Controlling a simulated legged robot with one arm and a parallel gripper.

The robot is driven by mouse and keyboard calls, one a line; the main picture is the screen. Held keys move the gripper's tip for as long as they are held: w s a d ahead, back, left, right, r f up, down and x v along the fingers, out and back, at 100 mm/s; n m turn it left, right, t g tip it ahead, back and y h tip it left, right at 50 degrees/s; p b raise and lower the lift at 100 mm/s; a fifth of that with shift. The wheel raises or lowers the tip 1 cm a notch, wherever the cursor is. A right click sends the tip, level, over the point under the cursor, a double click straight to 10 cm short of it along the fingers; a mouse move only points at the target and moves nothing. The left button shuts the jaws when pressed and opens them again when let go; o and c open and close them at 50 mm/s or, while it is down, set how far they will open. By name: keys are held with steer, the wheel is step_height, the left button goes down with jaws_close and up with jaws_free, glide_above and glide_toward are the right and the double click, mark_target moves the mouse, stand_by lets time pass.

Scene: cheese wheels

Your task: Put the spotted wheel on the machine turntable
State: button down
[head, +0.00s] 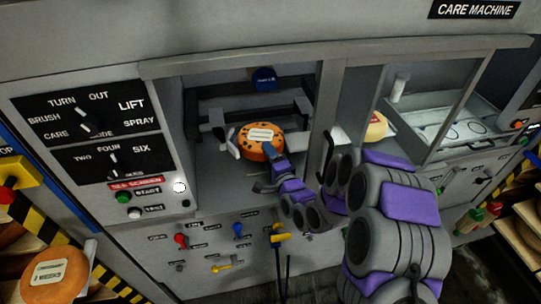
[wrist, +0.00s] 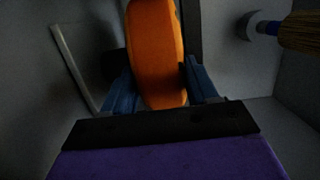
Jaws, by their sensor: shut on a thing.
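The spotted wheel (head: 250,148) is orange with dark spots and a pale label, inside the open bay of the machine. My gripper (head: 273,164) reaches in from the front right and is shut on the wheel's near edge. In the wrist view the orange wheel (wrist: 156,50) stands between the two blue fingers of my gripper (wrist: 160,88). I cannot make out the turntable's surface, nor whether the wheel rests on it or hangs above it.
A brush (wrist: 290,30) juts in at the right of the wrist view. A grey post (head: 331,105) splits the bay from a right compartment with a pale wheel (head: 377,127). A control panel (head: 95,135) stands left. Another orange wheel (head: 55,275) lies at lower left.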

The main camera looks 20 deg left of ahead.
steer(key=c, duration=0.8)
jaws_free()
steer(key=shift+a, duration=0.15)
steer(key=o, duration=0.6)
steer(key=shift+d+r, duration=0.2)
steer(key=shift+d, duration=0.55)
steer(key=shift+f, duration=0.1)
steer(key=shift+a, duration=0.15)
steer(key=shift+s+f, duration=0.15)
steer(key=shift+s, duration=0.35)
steer(key=p+v, duration=1)
steer(key=v, duration=0.1)
steer(key=p+v, duration=0.5)
steer(key=shift+d+p, duration=0.3)
steer(key=shift+d, duration=0.25)
